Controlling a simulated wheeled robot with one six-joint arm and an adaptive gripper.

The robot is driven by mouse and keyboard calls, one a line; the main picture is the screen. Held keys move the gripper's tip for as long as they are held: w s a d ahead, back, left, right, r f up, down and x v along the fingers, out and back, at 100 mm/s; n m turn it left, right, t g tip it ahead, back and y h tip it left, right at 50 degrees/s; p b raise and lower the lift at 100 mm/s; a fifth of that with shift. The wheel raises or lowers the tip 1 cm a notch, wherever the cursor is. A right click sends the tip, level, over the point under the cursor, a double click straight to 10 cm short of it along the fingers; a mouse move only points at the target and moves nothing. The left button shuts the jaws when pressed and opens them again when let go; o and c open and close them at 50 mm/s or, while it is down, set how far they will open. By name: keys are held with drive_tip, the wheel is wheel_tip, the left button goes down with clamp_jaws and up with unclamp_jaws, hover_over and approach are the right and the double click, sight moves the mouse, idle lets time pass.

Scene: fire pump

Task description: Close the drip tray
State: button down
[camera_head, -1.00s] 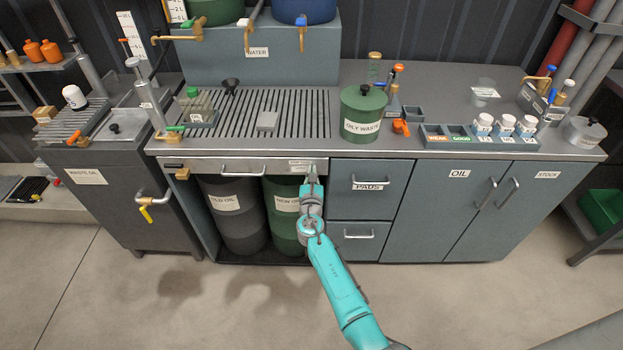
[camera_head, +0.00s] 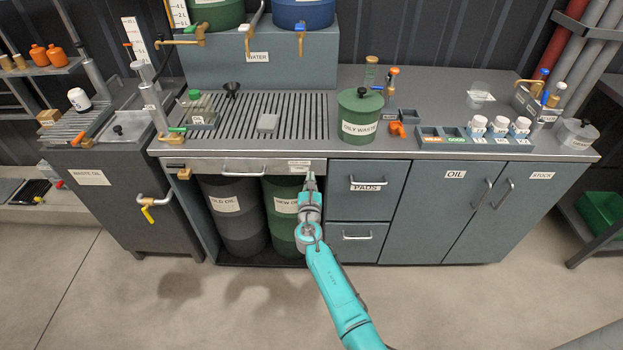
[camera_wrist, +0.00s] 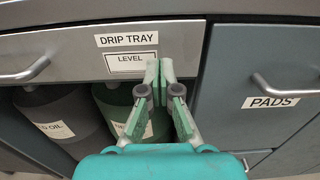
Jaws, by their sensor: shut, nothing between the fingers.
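The drip tray (camera_head: 215,168) is a flat grey drawer front with a bar handle, under the slotted worktop grate at the left of the bench. In the wrist view its front (camera_wrist: 80,55) carries a "DRIP TRAY" label and a "LEVEL" label. Its face looks about level with the bench front; I cannot tell whether a small gap is left. My gripper (camera_head: 310,177) is shut and empty at the tray's right end. In the wrist view the fingertips (camera_wrist: 159,68) are together just right of the "LEVEL" label, at or very close to the front; contact is unclear.
Below the tray stand the old oil drum (camera_head: 232,212) and new oil drum (camera_head: 283,205) in an open bay. The pads drawer (camera_head: 368,185) is right of the gripper. A green oily waste can (camera_head: 360,115) stands on the worktop. The floor in front is clear.

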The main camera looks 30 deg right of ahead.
drive_tip(key=s+a+f+m+y, duration=0.25)
drive_tip(key=s+a+m, duration=0.2)
drive_tip(key=s, duration=0.75)
drive_tip(key=s+a+f+m+g+y, duration=0.1)
drive_tip(key=s+a+f+m+y, duration=0.25)
drive_tip(key=s, duration=0.85)
drive_tip(key=s+a+f+m+y, duration=0.1)
drive_tip(key=s+a+f+m, duration=0.35)
drive_tip(key=s, duration=0.75)
drive_tip(key=s+a+r+m+y, duration=0.1)
drive_tip(key=s+a+r+m, duration=0.25)
drive_tip(key=s, duration=0.35)
drive_tip(key=s+a+r+m+y, duration=0.1)
drive_tip(key=s+a+r+m, duration=0.1)
drive_tip(key=s+r+m, duration=1.1)
drive_tip(key=s+r, duration=0.3)
drive_tip(key=r, duration=0.1)
drive_tip(key=shift+s+a+m+t+y, duration=0.25)
drive_tip(key=shift+s+m+t+y, duration=0.05)
